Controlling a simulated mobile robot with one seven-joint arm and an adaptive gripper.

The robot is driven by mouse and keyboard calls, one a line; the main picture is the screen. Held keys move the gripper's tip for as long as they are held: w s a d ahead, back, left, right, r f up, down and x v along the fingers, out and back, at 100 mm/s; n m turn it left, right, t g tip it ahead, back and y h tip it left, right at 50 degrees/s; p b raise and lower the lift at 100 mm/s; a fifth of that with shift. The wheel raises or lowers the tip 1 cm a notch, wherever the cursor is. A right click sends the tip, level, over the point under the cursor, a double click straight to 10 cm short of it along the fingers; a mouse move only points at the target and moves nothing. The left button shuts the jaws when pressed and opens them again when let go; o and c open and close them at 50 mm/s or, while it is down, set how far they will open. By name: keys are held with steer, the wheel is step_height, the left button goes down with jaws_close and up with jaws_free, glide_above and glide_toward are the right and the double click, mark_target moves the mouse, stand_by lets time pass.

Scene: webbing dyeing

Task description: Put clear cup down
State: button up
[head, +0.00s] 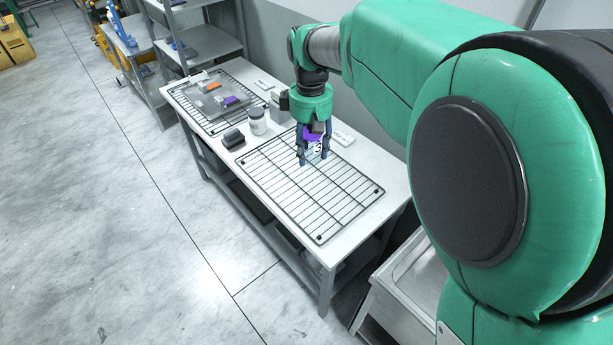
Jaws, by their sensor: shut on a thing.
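My gripper (314,158) points down over the near wire rack (322,188) on the white table. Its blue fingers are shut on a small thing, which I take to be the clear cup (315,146). It is mostly hidden by the fingers and hard to make out, with a purple patch showing between them. The fingertips are low over the far part of the rack. I cannot tell whether the cup touches the rack.
A pale jar (257,121) and dark blocks (233,138) stand left of the rack. A second rack (205,117) farther back bears a clear tray with orange and purple pieces. A white labelled object (343,135) lies behind my gripper. The near rack's front is bare.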

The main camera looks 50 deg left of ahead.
step_height(320, 180, down, 30)
steer(key=shift+f, duration=0.1)
steer(key=shift+a, duration=0.15)
glide_above(301, 193)
steer(key=shift+w+f, duration=0.15)
steer(key=shift+f, duration=0.55)
stand_by(0.4)
steer(key=shift+f, duration=1.75)
steer(key=shift+f, duration=0.15)
